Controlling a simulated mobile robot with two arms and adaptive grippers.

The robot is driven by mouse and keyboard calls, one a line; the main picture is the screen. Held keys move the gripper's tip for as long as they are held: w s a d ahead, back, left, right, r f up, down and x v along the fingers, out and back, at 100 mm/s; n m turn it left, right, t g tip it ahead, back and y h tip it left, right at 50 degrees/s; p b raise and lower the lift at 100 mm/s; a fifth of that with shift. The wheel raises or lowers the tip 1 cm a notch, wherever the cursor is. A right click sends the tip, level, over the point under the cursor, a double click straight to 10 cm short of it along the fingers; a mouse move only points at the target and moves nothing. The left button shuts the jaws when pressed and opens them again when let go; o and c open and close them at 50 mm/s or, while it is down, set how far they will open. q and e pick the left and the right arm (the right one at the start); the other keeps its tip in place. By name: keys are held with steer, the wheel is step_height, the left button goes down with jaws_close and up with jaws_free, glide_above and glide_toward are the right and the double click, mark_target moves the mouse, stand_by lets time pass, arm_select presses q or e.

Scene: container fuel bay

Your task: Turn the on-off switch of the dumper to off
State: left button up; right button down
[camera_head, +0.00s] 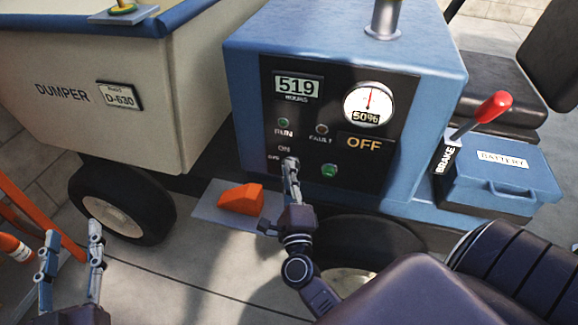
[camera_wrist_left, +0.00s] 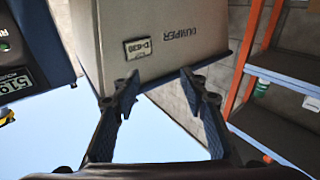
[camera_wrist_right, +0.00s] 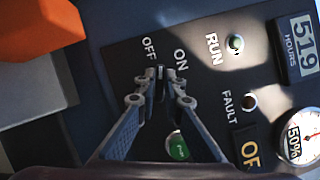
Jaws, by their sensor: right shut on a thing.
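The dumper's black control panel (camera_head: 335,125) is on the front of its blue housing, below and right of the cream skip. The on-off switch lies below the RUN lamp, near the ON and OFF labels; my right gripper (camera_head: 290,165) covers it. In the right wrist view the right gripper (camera_wrist_right: 160,85) is shut at the switch, its tips just beside the OFF label (camera_wrist_right: 149,48) and ON label (camera_wrist_right: 181,59). The switch knob itself is hidden between the fingers. The display (camera_head: 364,144) reads OFF. My left gripper (camera_head: 72,250) is open and empty at the lower left.
A green button (camera_head: 329,170) sits right of the switch. The gauge (camera_head: 368,104) reads 50%. An orange wedge (camera_head: 241,198) lies on a step below the panel. A red-knobbed brake lever (camera_head: 494,107) and blue battery box (camera_head: 503,180) stand right. Orange-framed shelving (camera_wrist_left: 265,70) shows in the left wrist view.

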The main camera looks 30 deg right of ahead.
arm_select(q)
step_height(320, 180, down, 10)
steer(key=s+a+g+y+p, duration=0.2)
steer(key=g, duration=0.3)
steer(key=s+a+f+g+y+p, duration=0.1)
steer(key=s+a+f+g+p, duration=0.3)
steer(key=s, duration=0.5)
steer(key=s+a+f+g+y+p, duration=0.1)
steer(key=s+a+f+g, duration=0.1)
steer(key=s+f+g, duration=0.5)
steer(key=shift+n+t, duration=0.3)
steer(key=shift+n, duration=0.1)
steer(key=shift+d+f+p, duration=0.2)
steer(key=shift+f+p, duration=0.75)
steer(key=shift+f, duration=1.75)
arm_select(e)
steer(key=shift+n+g+y, duration=0.6)
steer(key=shift+n+g, duration=0.2)
steer(key=shift+n, duration=1.3)
steer(key=c, duration=2)
jaws_free()
steer(key=shift+c, duration=0.2)
steer(key=shift+s, duration=0.1)
